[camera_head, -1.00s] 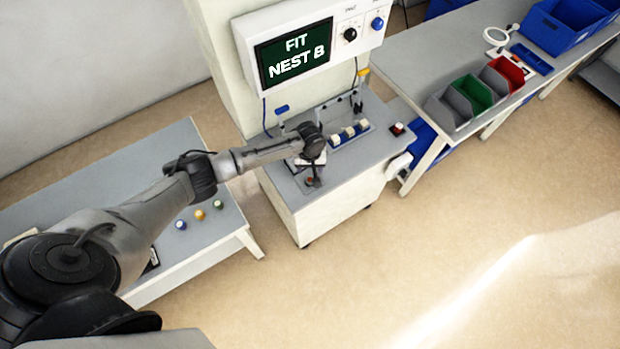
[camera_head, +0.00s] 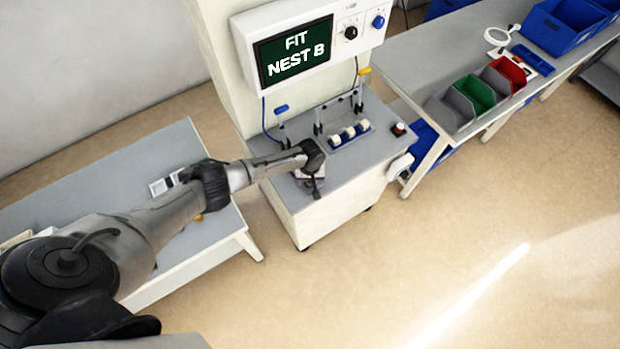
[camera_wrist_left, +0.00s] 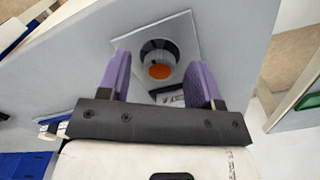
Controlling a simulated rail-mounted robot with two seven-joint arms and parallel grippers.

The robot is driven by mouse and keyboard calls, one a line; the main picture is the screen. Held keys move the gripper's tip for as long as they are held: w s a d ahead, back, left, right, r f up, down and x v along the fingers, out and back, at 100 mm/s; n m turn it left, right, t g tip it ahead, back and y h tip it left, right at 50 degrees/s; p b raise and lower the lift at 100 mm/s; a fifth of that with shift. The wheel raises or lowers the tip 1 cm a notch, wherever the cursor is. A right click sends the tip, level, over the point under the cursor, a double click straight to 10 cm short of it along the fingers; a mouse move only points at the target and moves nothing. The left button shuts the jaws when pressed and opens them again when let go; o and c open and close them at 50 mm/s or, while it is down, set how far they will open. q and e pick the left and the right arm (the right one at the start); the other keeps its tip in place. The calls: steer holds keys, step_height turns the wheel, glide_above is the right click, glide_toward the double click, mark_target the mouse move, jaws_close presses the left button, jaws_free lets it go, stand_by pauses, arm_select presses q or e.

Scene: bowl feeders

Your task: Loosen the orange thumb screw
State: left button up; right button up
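The orange thumb screw (camera_wrist_left: 160,72) shows as an orange disc at the near side of a dark round opening in a square, light metal plate (camera_wrist_left: 182,35) in the left wrist view. My left gripper (camera_wrist_left: 157,62) has its two purple fingers spread, one on each side of the screw in the picture. Nothing is seen held between them, and I cannot tell their height over the plate. In the head view my left gripper (camera_head: 316,187) points down at the front of the grey-topped station (camera_head: 345,170); the screw cannot be made out there.
A screen (camera_head: 293,54) reading "FIT NEST B" stands behind the station. A blue rack (camera_head: 350,134) with white-topped pieces and a red button (camera_head: 398,129) are on the station top. Grey, green (camera_head: 472,93) and red bins stand on the right bench. A table (camera_head: 100,180) lies left.

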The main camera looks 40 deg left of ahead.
arm_select(q)
steer(key=c, duration=0.9)
steer(key=shift+d+r+n+p, duration=0.1)
steer(key=shift+r+n+p, duration=0.1)
steer(key=shift+n+p, duration=1.3)
steer(key=n+p, duration=0.1)
steer(key=n, duration=0.1)
steer(key=shift+n, duration=0.3)
steer(key=n+p, duration=0.1)
steer(key=n, duration=0.1)
steer(key=shift+f+n+p, duration=0.1)
steer(key=shift+n+p, duration=0.25)
steer(key=shift+n, duration=0.05)
steer(key=n, duration=0.2)
steer(key=shift+n+p, duration=0.3)
steer(key=shift+p, duration=0.05)
steer(key=n, duration=0.3)
steer(key=shift+n, duration=0.4)
steer(key=shift+n+p, duration=0.3)
steer(key=shift+n, duration=0.3)
steer(key=shift+w, duration=0.1)
